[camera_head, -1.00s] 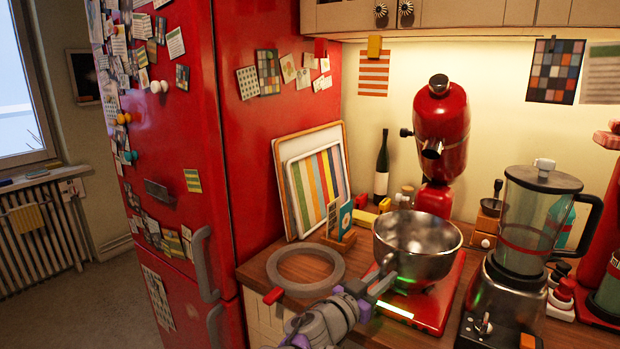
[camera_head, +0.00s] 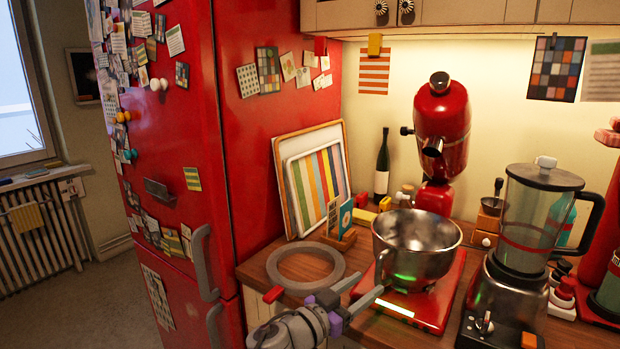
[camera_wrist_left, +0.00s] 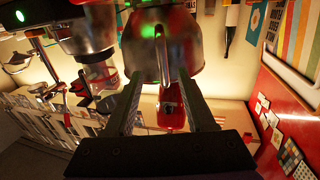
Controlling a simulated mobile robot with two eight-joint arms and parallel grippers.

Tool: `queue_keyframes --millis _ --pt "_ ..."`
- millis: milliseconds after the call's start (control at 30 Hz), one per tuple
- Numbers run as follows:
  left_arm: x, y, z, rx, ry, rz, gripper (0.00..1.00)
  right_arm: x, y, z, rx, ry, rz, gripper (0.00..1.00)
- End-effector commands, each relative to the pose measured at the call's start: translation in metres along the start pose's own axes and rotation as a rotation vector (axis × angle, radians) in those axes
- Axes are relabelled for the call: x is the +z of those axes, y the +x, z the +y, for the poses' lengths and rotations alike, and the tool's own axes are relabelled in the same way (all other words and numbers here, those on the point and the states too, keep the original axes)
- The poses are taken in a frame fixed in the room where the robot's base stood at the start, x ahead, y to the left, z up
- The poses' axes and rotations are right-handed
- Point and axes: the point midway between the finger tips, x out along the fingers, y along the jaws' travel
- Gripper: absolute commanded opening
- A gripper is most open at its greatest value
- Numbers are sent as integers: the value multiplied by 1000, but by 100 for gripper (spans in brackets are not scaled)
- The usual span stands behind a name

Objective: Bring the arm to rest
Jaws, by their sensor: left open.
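My left gripper (camera_head: 371,281) comes in from the bottom of the head view, in front of the metal mixing bowl (camera_head: 425,262). Its two fingers are spread and point toward the bowl, with nothing visible between them. I cannot tell the exact gap between the fingertips and the bowl. In the left wrist view the open fingers of the gripper (camera_wrist_left: 163,95) show as dark bars, with the bowl (camera_wrist_left: 185,45) beyond them. The bowl sits on the red mixer base (camera_head: 437,312). My right gripper is in neither view.
A grey ring (camera_head: 305,266) lies on the wooden counter left of the bowl. A blender (camera_head: 535,225) stands to the right, and the red mixer head (camera_head: 441,125) is raised behind the bowl. A red fridge (camera_head: 265,150) borders the counter. Open floor (camera_head: 105,305) lies at lower left.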

Motion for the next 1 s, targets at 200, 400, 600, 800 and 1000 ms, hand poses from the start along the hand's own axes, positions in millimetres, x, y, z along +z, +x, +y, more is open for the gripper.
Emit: queue_keyframes --millis 200,400,600,800,1000 --pt "0 -35 0 -1 0 1 55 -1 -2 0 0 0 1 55" --pt "-2 -57 -14 -80 5 5 55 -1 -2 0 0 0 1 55" --pt "19 -143 -83 -516 0 -83 55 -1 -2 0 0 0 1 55" --pt "103 -269 -101 -866 -118 -414 55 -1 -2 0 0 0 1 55" --pt "194 -362 -45 -914 -302 -789 55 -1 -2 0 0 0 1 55"
